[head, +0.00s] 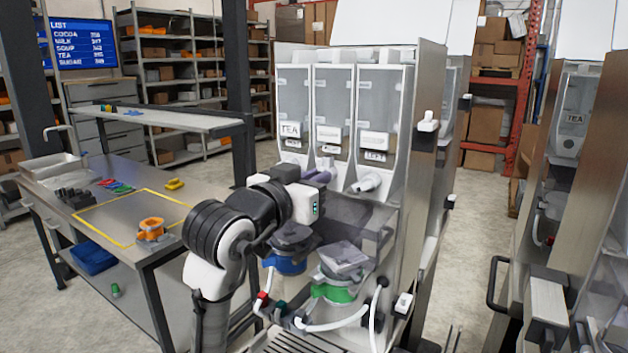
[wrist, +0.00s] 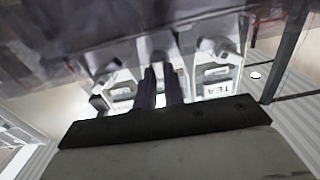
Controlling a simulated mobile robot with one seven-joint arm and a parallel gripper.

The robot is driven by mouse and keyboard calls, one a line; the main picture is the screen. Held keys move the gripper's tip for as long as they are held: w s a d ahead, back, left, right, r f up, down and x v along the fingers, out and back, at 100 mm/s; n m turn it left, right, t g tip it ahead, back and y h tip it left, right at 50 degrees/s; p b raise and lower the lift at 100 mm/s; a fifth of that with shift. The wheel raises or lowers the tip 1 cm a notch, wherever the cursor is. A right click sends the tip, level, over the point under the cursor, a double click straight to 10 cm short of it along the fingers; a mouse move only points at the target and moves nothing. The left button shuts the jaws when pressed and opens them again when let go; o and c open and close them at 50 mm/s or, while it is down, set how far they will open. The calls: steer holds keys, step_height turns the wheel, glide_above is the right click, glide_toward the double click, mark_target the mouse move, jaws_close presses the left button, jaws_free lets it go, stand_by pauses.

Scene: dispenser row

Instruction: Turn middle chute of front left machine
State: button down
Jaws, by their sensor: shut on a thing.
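The front left machine (head: 415,150) has three clear canisters side by side, each with a white chute at its bottom. My gripper (head: 318,177) is at the middle chute, and its purple fingers are shut on it. In the head view my gripper and wrist hide most of that chute. In the wrist view the middle chute (wrist: 157,59) shows between and just beyond the fingertips (wrist: 159,72). The right chute (head: 366,183) sticks out freely. The chute under the TEA canister (wrist: 222,50) also shows in the wrist view. The middle chute's exact turn cannot be told.
Below the chutes stand a blue container (head: 287,262) and a green container (head: 335,292) with grey tops, with hoses in front. A steel workbench (head: 165,200) on the left holds an orange ring-like part (head: 150,228). Another machine (head: 572,150) stands on the right, across a gap.

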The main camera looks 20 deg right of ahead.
steer(key=m+b, duration=0.3)
steer(key=m, duration=0.4)
steer(key=m+b, duration=0.4)
steer(key=m, duration=0.4)
steer(key=m+b, duration=0.3)
steer(key=m, duration=0.5)
steer(key=shift+s+f+b, duration=0.1)
steer(key=shift+f+b, duration=0.15)
steer(key=shift+b, duration=0.05)
steer(key=shift+m, duration=0.4)
steer(key=c, duration=1.5)
jaws_free()
